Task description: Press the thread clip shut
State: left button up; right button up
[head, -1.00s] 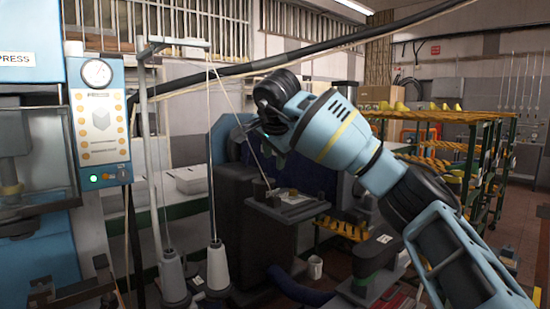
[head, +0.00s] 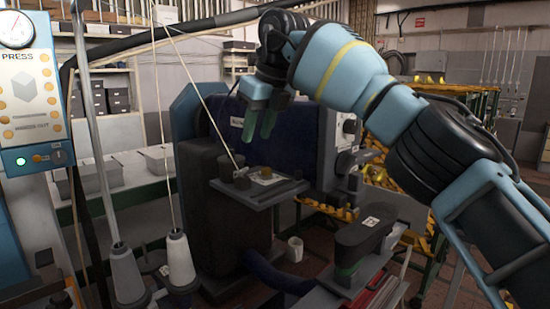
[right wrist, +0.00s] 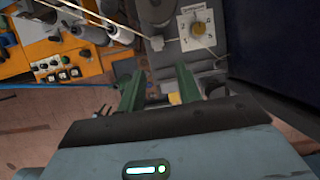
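A pale thread (head: 200,95) runs down to a small grey fitting (head: 240,177) on the machine's shelf (head: 262,195); this looks like the thread clip area, but I cannot tell whether the clip is open or shut. In the right wrist view the thread (right wrist: 105,20) ends near a small pale piece (right wrist: 157,43) beyond my fingertips. My right gripper (head: 259,124) points down above the shelf, clear of it. Its two green fingers stand apart with nothing held, also in the right wrist view (right wrist: 158,78). My left gripper is not in view.
A dial plate (right wrist: 197,29) sits beside the pale piece. Two thread cones (head: 180,258) stand at lower left. The dark blue machine body (head: 285,130) rises behind the shelf. A yellow-topped rack is behind my right arm.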

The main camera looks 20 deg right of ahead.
aim_at(243, 172)
jog(key=shift+s+a, duration=0.1)
jog(key=shift+a, duration=0.05)
jog(key=x, duration=0.7)
jog(key=shift+f, duration=0.3)
jog(key=shift+c, duration=0.2)
grip_shut()
